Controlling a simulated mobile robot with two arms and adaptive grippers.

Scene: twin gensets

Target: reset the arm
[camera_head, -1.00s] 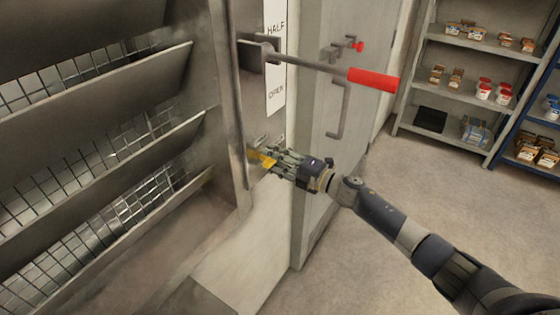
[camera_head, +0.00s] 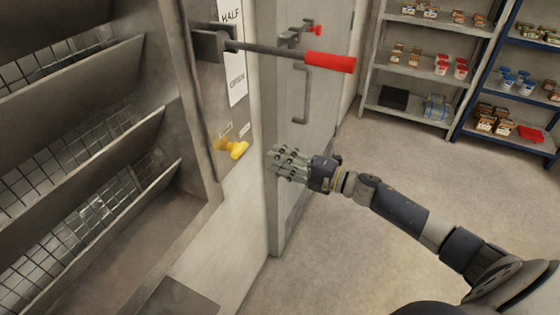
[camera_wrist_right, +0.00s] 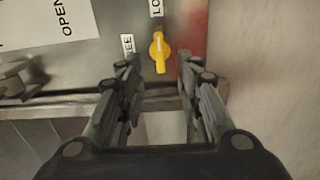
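My right gripper (camera_head: 290,163) is in front of the louver panel's edge, to the right of a yellow knob (camera_head: 238,149) and apart from it. In the right wrist view the gripper's two fingers (camera_wrist_right: 158,82) are spread with nothing between them. The yellow knob (camera_wrist_right: 159,52) shows beyond the fingertips, between labels that are partly covered. My right arm stretches in from the lower right of the head view. My left gripper does not show in either view.
A lever with a red grip (camera_head: 330,62) juts out above my gripper, beside a HALF/OPEN label (camera_head: 236,60). A grey cabinet with a handle (camera_head: 303,95) stands behind. Slatted louvers (camera_head: 85,160) fill the left. Shelves (camera_head: 415,65) stand at the back right; the floor before them is clear.

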